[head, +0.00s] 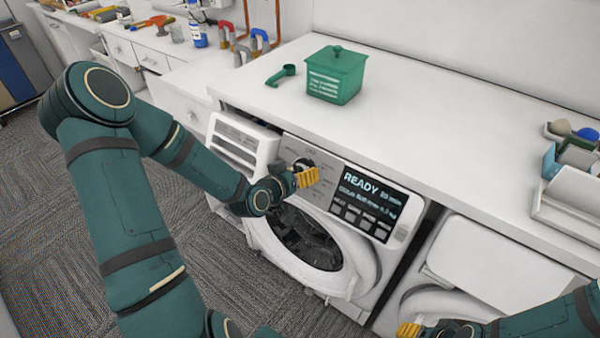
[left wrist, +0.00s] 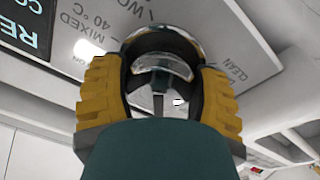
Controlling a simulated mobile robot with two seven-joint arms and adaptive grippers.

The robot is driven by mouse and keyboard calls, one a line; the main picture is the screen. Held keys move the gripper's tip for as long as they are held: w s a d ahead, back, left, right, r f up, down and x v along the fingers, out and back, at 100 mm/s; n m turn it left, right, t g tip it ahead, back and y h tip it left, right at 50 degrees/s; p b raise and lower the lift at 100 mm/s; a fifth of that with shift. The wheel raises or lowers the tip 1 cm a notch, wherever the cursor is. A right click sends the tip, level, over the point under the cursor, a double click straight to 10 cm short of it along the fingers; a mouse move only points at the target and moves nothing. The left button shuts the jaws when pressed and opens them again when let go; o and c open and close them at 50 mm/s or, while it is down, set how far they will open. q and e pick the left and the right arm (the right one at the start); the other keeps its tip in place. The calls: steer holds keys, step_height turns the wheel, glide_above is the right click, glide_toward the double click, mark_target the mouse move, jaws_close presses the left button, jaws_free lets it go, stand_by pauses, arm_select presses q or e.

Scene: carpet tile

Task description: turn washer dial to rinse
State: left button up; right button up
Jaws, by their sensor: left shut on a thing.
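The washer (head: 320,262) stands under the counter, its round door shut below a grey control panel. My left gripper (head: 306,177) is at the panel, left of the display (head: 366,200), which reads READY. Its yellow fingers sit on both sides of the chrome dial (left wrist: 163,42) and are shut on it in the left wrist view. Printed labels around the dial include MIXED 40 °C and CLEAN; I cannot read a rinse mark or tell where the dial points. My right gripper (head: 410,329) shows only in part at the bottom edge, away from the washer; its opening is unclear.
On the white counter (head: 430,120) are a green box (head: 335,75) and a green scoop (head: 281,75). A pulled-out detergent drawer (head: 240,143) is just left of the panel. A second machine (head: 490,262) stands at the right.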

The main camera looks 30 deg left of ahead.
mark_target(300, 168)
arm_select(q)
steer(key=shift+n, duration=0.7)
steer(key=o, duration=1.2)
steer(key=shift+r, duration=5)
steer(key=shift+s, duration=0.1)
